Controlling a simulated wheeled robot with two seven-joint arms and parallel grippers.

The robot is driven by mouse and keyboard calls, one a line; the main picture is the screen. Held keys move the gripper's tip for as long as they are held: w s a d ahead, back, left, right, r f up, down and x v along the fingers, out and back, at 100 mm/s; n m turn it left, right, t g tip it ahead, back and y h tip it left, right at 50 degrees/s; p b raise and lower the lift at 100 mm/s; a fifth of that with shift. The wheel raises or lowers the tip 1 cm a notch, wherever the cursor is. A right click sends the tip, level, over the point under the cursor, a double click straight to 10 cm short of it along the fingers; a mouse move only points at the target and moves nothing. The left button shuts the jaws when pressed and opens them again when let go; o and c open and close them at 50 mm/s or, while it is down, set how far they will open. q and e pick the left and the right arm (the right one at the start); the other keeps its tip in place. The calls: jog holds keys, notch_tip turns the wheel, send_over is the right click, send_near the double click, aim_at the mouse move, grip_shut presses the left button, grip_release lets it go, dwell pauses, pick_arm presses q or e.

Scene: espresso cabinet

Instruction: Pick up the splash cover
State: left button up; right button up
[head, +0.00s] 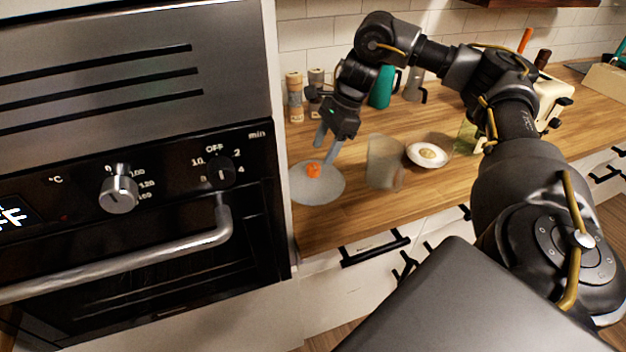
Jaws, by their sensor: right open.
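The splash cover (315,188) is a round, flat, greyish disc with an orange knob (314,170) at its middle. It lies on the wooden counter beside the oven. My right gripper (324,153) points down over it from above, with one finger on each side of the knob as seen here. The jaws are open. I cannot tell how far the fingertips are above the disc. My left gripper is not in view.
A translucent container (384,162) and a white bowl (428,154) stand right of the cover. Spice jars (295,97) and a teal jug (382,87) stand behind. The oven (140,190) with its handle borders the counter on the left.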

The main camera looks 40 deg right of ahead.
aim_at(315, 164)
jog(key=shift+s+r, duration=0.1)
jog(key=shift+s, duration=0.05)
jog(key=shift+a+f, duration=0.25)
jog(key=p+x, duration=0.1)
jog(key=x, duration=0.2)
jog(key=shift+w+a+f+p, duration=0.25)
jog(key=shift+p, duration=0.15)
jog(key=shift+a+f, duration=0.15)
jog(key=shift+f, duration=0.3)
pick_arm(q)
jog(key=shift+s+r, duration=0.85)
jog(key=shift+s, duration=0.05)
pick_arm(e)
jog(key=c, duration=0.4)
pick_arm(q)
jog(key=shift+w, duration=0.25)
pick_arm(e)
grip_shut()
